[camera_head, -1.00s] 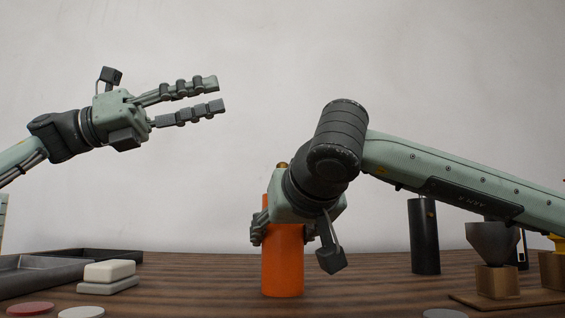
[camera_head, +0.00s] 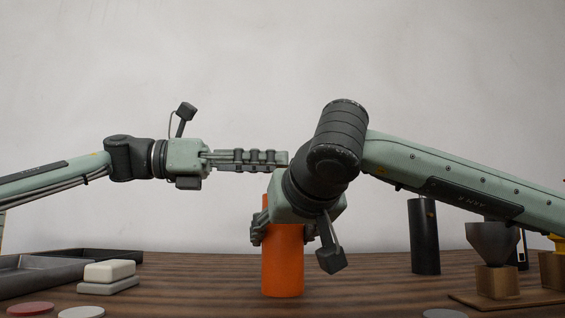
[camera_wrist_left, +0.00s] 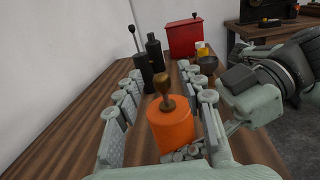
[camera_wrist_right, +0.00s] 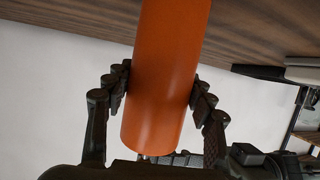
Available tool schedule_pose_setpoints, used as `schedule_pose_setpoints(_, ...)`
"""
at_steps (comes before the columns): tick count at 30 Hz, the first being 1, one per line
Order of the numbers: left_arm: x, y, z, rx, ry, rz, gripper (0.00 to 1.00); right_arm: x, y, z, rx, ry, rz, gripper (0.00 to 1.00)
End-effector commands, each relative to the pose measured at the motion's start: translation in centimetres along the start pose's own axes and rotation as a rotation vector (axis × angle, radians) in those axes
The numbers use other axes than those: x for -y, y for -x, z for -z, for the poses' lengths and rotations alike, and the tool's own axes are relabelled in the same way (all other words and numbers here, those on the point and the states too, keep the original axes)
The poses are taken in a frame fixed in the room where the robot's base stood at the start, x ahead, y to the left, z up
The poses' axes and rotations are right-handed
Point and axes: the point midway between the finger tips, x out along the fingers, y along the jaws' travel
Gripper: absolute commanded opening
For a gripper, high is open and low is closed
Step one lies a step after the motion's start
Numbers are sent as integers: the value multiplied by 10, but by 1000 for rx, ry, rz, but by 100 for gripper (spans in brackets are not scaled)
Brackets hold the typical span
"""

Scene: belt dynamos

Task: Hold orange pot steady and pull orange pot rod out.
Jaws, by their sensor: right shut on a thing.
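The orange pot (camera_head: 283,272) stands upright on the table in the head view. My right gripper (camera_head: 283,232) is shut around its body, a finger on each side; the right wrist view shows both fingers against the orange wall (camera_wrist_right: 165,75). In the left wrist view, the brown rod (camera_wrist_left: 164,88) with a knob stands up from the top of the orange pot (camera_wrist_left: 172,128). My left gripper (camera_wrist_left: 165,98) is open, its fingers on either side of the rod and apart from it. In the head view, the left fingers (camera_head: 284,160) hide the rod.
A dark cylinder (camera_head: 424,238) and a grey funnel on a wooden block (camera_head: 497,283) stand to the right. Grey trays (camera_head: 40,275) and a white block (camera_head: 109,270) lie to the left. A red box (camera_wrist_left: 184,38) is farther along the table.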

Motion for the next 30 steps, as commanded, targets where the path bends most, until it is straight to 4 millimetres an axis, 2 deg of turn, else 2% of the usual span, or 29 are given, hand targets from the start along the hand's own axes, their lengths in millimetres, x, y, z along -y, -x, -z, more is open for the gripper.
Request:
schedule_pose_setpoints(3, 0, -15, 0, 0, 0, 0, 39, 1, -1, -3, 7, 2, 0, 0)
schedule_pose_setpoints(6, 0, -21, 0, 0, 0, 0, 39, 1, -1, -3, 7, 2, 0, 0)
schedule_pose_setpoints(16, 0, -24, 0, 1, 1, -1, 38, 1, -1, -3, 7, 2, 0, 0)
schedule_pose_setpoints(25, 0, -24, 0, 1, 1, -1, 0, 0, -1, -3, 7, 2, 0, 0)
schedule_pose_setpoints(30, 0, -24, 0, 1, 1, -1, 0, 0, -1, -3, 7, 2, 0, 0)
